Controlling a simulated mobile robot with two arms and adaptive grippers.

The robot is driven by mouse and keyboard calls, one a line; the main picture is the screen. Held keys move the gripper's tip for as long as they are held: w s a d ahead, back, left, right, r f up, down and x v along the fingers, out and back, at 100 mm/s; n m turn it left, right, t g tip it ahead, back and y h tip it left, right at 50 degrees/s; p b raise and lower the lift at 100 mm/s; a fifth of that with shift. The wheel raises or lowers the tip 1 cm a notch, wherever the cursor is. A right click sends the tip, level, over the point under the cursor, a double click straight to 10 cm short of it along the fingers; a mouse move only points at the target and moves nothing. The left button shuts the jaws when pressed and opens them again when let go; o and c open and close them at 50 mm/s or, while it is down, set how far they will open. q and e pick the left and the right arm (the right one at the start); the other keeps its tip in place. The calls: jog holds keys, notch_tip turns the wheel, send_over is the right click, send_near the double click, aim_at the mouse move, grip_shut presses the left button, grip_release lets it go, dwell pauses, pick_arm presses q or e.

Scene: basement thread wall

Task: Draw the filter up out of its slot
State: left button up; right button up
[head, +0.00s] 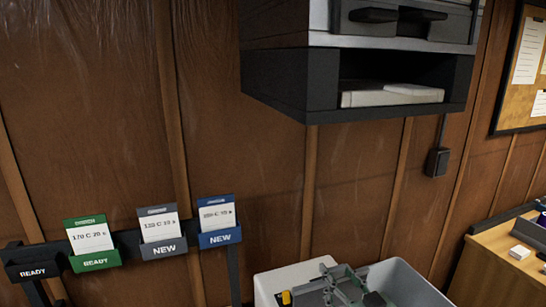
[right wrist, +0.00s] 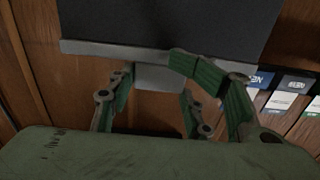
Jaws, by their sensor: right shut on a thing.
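My right gripper (head: 345,290) shows at the bottom of the head view, in front of a pale box. In the right wrist view its green fingers (right wrist: 155,72) are closed around a light grey tab. The tab joins the grey edge of a dark flat panel, which looks like the filter (right wrist: 190,27). Only part of the panel shows; its far end is cut off by the frame. I see no slot, so I cannot tell how far the filter is in or out of it. My left gripper is not in view.
A pale box (head: 290,278) and a grey bin (head: 405,283) stand at the bottom. A dark shelf unit (head: 285,80) hangs on the wooden wall above. A rail with green (head: 96,262), grey (head: 163,248) and blue (head: 220,238) card holders is at left. A wooden desk (head: 490,270) is at right.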

notch_tip(320, 180, up, 11)
jog(key=p, duration=0.4)
dwell(0.4)
jog(key=shift+r, duration=0.1)
